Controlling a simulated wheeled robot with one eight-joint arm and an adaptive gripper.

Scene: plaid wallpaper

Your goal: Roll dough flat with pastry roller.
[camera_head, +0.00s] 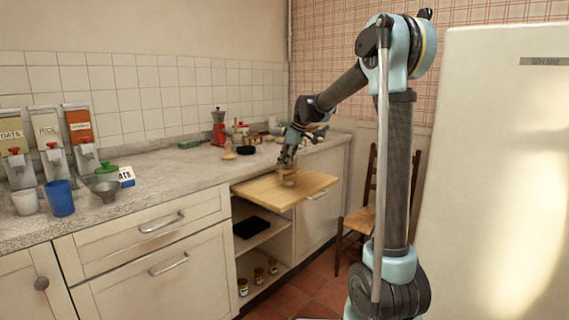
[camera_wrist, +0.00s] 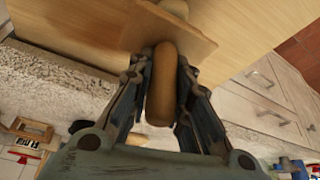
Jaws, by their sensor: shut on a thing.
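My gripper (camera_head: 286,160) is low over the pale wooden pull-out board (camera_head: 310,188) that juts from the counter. In the wrist view its fingers (camera_wrist: 162,105) are shut around a rounded brown wooden handle (camera_wrist: 160,85), which I take to be the pastry roller's. I cannot tell whether that shape is dough. In the head view the held wooden thing (camera_head: 289,180) is small and partly hidden under the fingers.
The stone counter (camera_head: 175,165) runs along the tiled wall. A red moka pot (camera_head: 219,128) and small items stand at its back; a blue cup (camera_head: 60,198) and dispensers are at left. An open shelf (camera_head: 262,235) lies below the board. A chair (camera_head: 362,215) stands right.

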